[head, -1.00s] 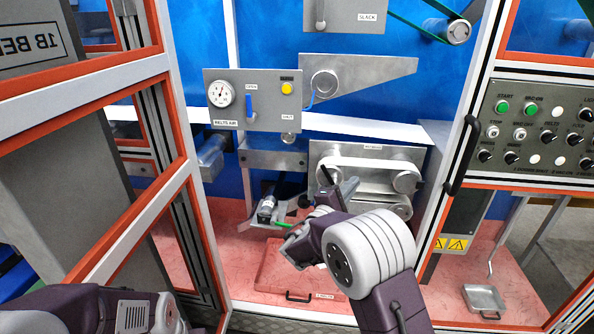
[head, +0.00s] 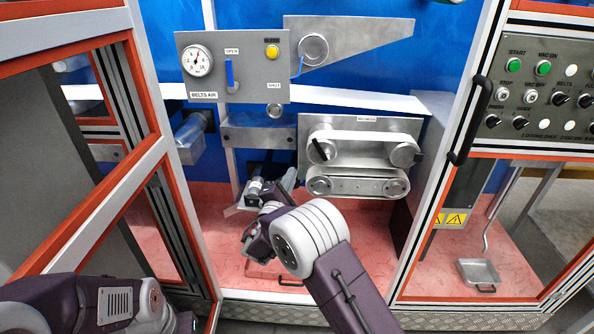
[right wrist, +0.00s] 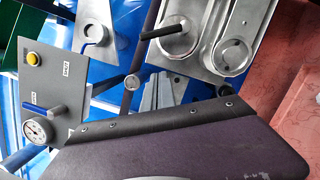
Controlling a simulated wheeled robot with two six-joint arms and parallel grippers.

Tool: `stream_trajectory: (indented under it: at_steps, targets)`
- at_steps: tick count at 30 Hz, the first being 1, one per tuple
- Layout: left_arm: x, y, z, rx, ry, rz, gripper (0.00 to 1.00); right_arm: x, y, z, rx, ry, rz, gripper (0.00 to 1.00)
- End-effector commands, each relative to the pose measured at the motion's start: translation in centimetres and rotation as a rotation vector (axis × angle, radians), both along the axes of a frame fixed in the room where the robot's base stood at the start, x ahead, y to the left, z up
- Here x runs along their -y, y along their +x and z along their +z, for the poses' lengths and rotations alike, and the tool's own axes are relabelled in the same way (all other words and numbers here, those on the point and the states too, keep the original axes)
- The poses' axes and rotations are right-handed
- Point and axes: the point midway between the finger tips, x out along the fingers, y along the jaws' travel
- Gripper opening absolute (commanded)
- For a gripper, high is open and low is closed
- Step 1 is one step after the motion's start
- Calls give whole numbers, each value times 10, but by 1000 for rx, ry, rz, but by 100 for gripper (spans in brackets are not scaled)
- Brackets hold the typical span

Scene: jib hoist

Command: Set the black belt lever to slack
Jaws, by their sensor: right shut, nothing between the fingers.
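The black lever (head: 318,149) sits at the left roller of the upper belt on a grey metal plate (head: 408,126). It slants from upper left to lower right in the head view. It also shows in the right wrist view (right wrist: 162,32), beyond my fingertips. My right gripper (head: 287,180) is shut and empty, below and left of the lever, with a gap between them. Its grey fingers show in the right wrist view (right wrist: 163,91). My left arm enters at the lower left of the head view; its gripper is out of view.
A gauge panel (head: 262,90) with a blue handle (head: 229,74) is at upper left. The frame post (head: 465,120) with a black handle bounds the right. The pink floor (head: 210,205) is partly open.

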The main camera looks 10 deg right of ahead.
Motion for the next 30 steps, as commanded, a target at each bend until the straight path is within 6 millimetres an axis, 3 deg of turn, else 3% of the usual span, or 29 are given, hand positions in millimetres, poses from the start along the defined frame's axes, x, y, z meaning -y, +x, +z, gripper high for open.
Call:
stream_trajectory:
  at_steps: [11, 18, 30]
  targets:
    - [0, 0, 5, 0, 0, 0, 36, 41, 68, 12, 3, 0, -4, 0]
    - [0, 0, 7, 0, 0, 0, 36, 66, 59, 28, 0, 1, -1, 0]
    - [0, 0, 7, 0, 0, 0, 36, 70, 57, 29, 0, 1, 0, 0]
